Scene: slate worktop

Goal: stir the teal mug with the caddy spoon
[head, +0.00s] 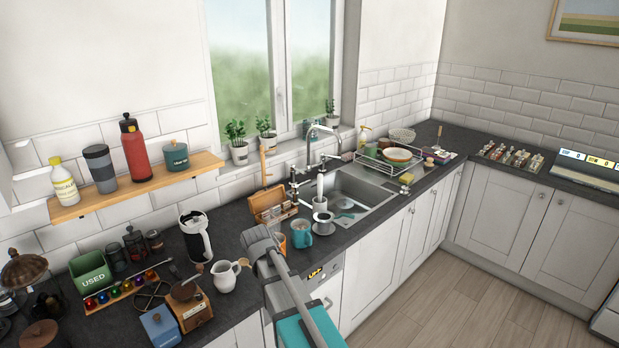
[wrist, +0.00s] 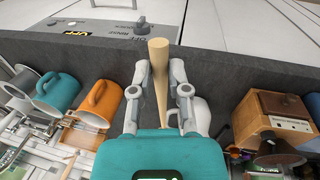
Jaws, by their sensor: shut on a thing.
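The teal mug (head: 302,236) stands on the worktop in front of the sink; it also shows at the left of the wrist view (wrist: 57,93). My gripper (wrist: 160,86) is shut on the pale wooden handle of the spoon (wrist: 158,58). The handle lies between the two fingers, its wider end away from the camera. I cannot make out the spoon's bowl. The gripper is over the worktop's front strip, to the right of the mug in the wrist view and apart from it. In the head view my arm largely hides the gripper and the spoon.
An orange mug (wrist: 96,104) stands between the teal mug and my gripper. A wooden caddy (head: 268,205) stands behind. A white jug (head: 225,277) and a coffee grinder (wrist: 275,132) are on the other side.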

